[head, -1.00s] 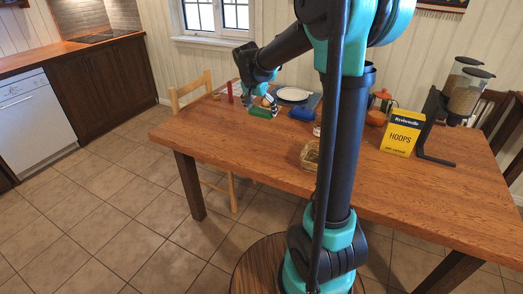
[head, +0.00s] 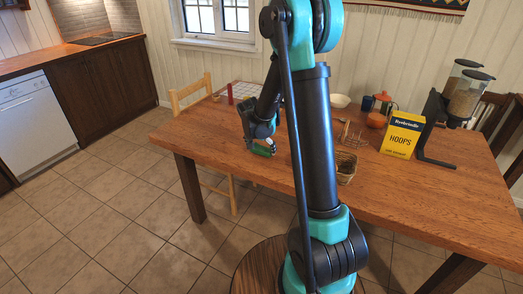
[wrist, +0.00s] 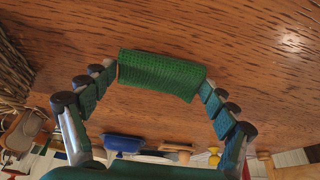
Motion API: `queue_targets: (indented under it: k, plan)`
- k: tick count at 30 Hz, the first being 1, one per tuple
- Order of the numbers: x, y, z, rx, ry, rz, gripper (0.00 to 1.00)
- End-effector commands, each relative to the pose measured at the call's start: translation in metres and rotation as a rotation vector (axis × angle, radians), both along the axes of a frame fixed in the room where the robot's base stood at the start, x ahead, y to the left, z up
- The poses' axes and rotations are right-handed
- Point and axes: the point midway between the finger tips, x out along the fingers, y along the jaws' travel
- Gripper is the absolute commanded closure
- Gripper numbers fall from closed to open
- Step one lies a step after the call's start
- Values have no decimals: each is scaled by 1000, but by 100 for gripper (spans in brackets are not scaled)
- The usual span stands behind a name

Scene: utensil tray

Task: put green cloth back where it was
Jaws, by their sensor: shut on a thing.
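The green cloth (head: 263,151) is a small folded or rolled bundle near the table's front-left edge in the head view. In the wrist view the cloth (wrist: 160,75) spans the gap between my fingertips, with wood table top behind it. My gripper (wrist: 161,76) is shut on it, one finger at each end. In the head view my gripper (head: 260,146) points down over the table. I cannot tell whether the cloth touches the wood. My own arm hides the middle of the table.
A wicker basket (head: 346,169) stands right of my arm, with utensils (head: 351,137) behind it. The yellow Hoops box (head: 403,134) and cereal dispenser (head: 460,97) stand further right. A red cylinder (head: 230,94) stands back left. The table's front-left area is clear.

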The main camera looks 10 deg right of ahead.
Motion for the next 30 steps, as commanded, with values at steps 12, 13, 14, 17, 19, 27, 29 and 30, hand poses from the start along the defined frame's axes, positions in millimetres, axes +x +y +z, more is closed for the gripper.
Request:
queue_targets:
  k: [12, 13, 14, 17, 19, 27, 29, 30]
  plan:
    - [0, 0, -9, 0, 0, 0, 45]
    - [0, 0, -10, 0, 0, 0, 45]
    - [0, 0, -10, 0, 0, 0, 13]
    - [0, 0, -10, 0, 0, 0, 0]
    - [0, 0, -10, 0, 0, 0, 0]
    - [0, 0, -9, 0, 0, 0, 0]
    - [0, 0, -8, 0, 0, 0, 0]
    - [-1, 0, -6, 0, 0, 0, 0]
